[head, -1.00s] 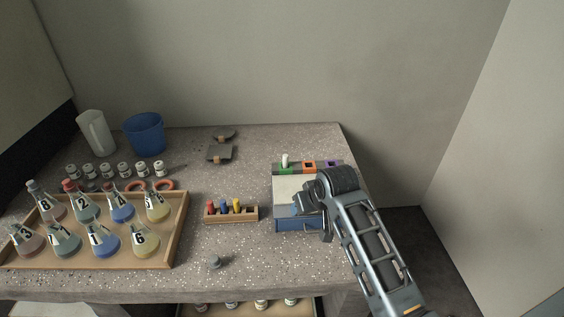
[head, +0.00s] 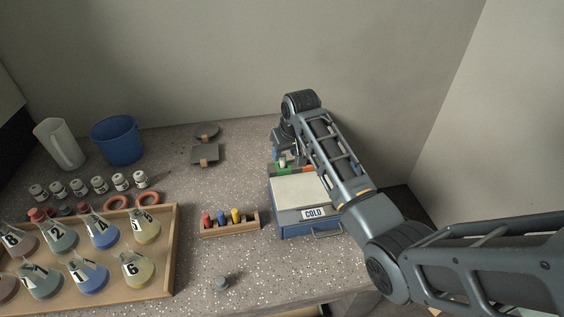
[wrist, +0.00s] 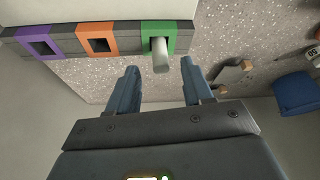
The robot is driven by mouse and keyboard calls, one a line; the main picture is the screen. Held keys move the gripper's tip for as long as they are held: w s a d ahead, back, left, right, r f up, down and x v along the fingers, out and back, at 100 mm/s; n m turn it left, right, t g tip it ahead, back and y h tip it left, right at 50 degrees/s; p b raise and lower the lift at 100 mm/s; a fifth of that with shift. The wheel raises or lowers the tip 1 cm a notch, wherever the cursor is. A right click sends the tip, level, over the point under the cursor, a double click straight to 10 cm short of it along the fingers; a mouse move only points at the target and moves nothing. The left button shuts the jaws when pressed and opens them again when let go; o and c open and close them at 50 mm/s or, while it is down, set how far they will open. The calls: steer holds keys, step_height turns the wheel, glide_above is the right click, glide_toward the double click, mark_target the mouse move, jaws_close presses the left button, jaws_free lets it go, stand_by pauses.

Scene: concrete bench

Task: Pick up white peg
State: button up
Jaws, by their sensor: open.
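The white peg (wrist: 161,57) stands in the green-framed hole of the dark holder strip (wrist: 121,41) in the wrist view. In the head view the white peg (head: 282,161) shows just below my gripper (head: 279,152), at the back of the box marked COLD. My gripper (wrist: 158,80) is open and empty in the wrist view. The peg lies between the lines of the two fingers, a little beyond their tips. I see no contact between the fingers and the peg.
Orange (wrist: 99,45) and purple (wrist: 40,47) holes sit beside the green one. The COLD box (head: 299,191) adjoins the strip. A wooden rack with colored pegs (head: 229,224) stands left of it. Flasks fill a wooden tray (head: 172,243).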

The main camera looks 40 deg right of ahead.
mark_target(284, 156)
steer(key=shift+x, duration=1.85)
jaws_close()
